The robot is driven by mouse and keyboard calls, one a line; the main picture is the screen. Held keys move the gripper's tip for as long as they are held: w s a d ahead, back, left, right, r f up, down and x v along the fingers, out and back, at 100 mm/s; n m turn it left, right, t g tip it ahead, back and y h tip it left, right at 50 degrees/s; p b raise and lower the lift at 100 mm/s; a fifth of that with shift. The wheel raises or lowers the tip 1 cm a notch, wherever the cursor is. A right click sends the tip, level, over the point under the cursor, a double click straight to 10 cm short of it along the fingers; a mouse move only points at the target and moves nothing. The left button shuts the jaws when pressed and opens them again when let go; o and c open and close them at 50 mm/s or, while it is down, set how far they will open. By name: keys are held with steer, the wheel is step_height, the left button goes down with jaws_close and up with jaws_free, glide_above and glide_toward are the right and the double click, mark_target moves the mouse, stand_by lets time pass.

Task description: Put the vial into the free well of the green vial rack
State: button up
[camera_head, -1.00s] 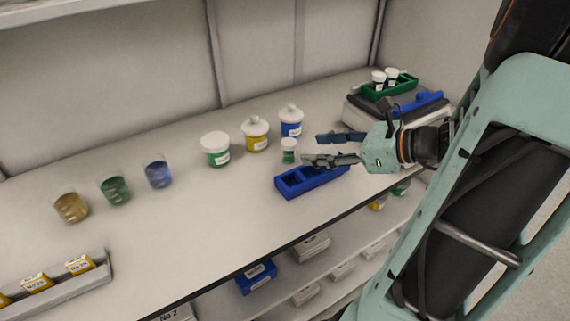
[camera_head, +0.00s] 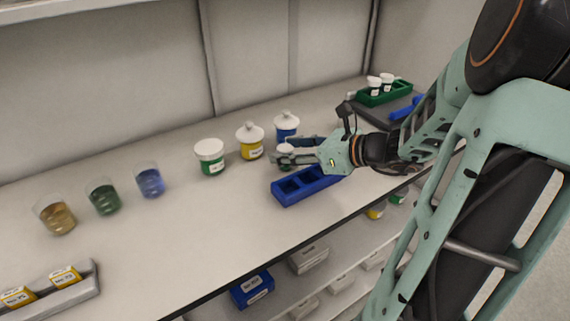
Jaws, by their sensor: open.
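The vial (camera_head: 286,149) has a white cap and stands upright on the bench behind the blue rack. The green vial rack (camera_head: 372,99) stands at the back right and holds two white-capped vials (camera_head: 380,82). Its free well is not clearly visible.
A blue rack (camera_head: 289,198) with empty wells lies just in front of my gripper. White-lidded blue (camera_head: 286,128), yellow (camera_head: 250,147) and green (camera_head: 210,166) jars stand behind and left. Beakers (camera_head: 103,199) stand further left. The bench's front edge is close.

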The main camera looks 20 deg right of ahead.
steer(key=shift+w+a+f, duration=0.25)
steer(key=shift+w, duration=0.15)
steer(key=c, duration=1.1)
steer(key=shift+r, duration=0.15)
